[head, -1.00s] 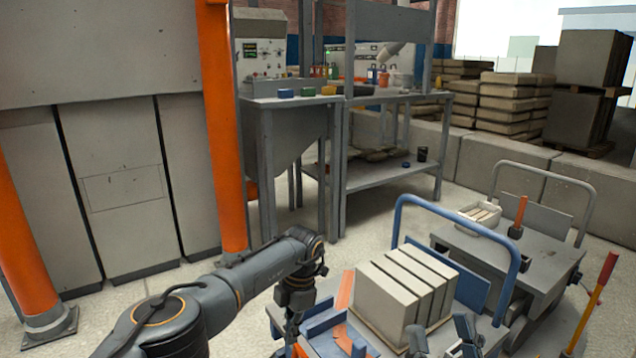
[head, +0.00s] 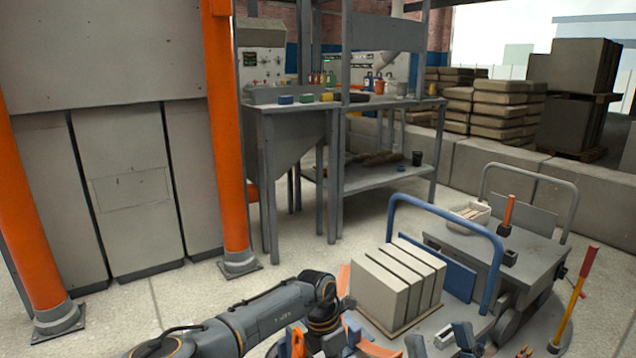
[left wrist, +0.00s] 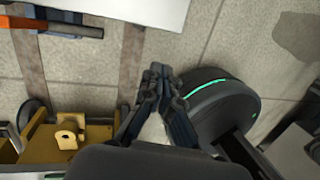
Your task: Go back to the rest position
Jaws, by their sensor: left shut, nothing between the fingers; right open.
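My left arm (head: 270,318) comes in along the bottom of the head view and bends down at its wrist near the blue-handled cart. My left gripper (left wrist: 158,78) shows in the left wrist view with its dark fingers together, empty, above the floor. My right gripper (head: 440,340) is at the bottom edge of the head view, in front of the grey blocks (head: 382,285). Its two fingers stand apart with nothing between them. The blocks stand in a row on the cart, apart from the fingers.
The blue-handled cart (head: 497,262) is close in front. A grey cart (head: 468,247) with a small tray stands behind it. Orange posts (head: 230,150) and a workbench (head: 385,178) are further back. In the left wrist view, a yellow wheeled frame (left wrist: 60,155) is at lower left.

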